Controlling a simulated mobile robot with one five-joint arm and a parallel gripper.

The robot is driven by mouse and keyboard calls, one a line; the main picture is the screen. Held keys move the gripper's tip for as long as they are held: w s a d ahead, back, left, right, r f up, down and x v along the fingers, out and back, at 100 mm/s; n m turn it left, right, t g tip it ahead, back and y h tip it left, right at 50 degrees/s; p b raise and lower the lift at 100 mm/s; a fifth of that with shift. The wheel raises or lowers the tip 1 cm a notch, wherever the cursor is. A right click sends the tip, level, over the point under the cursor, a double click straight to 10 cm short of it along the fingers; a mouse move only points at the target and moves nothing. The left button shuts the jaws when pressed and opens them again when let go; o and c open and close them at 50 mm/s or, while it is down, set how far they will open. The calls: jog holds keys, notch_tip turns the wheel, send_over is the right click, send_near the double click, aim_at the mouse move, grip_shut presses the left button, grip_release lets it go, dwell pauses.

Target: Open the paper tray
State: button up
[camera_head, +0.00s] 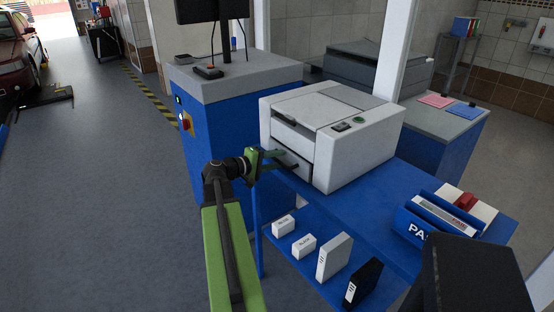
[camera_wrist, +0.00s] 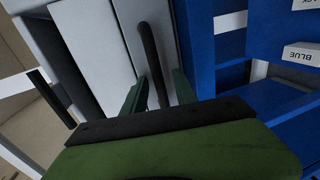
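A white printer (camera_head: 335,130) stands on a blue table. Its paper tray (camera_head: 303,174) is the lower front panel on the printer's left side, below a recessed slot, and looks closed. In the wrist view the white tray front (camera_wrist: 127,22) carries a long dark bar handle (camera_wrist: 149,50). My gripper (camera_head: 277,158) is at the tray front. In the wrist view my gripper (camera_wrist: 158,80) has its green fingers apart, one on each side of the handle, with gaps visible. Its fingers partly hide the handle in the head view.
Small white boxes (camera_head: 303,245) and a black box (camera_head: 362,283) stand on the lower shelf. A blue paper holder (camera_head: 432,222) sits at the table's right. A blue cabinet (camera_head: 225,130) stands behind. The floor (camera_head: 110,190) to the left is clear.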

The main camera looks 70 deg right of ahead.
jog(key=shift+c, duration=0.4)
grip_shut()
dwell(0.8)
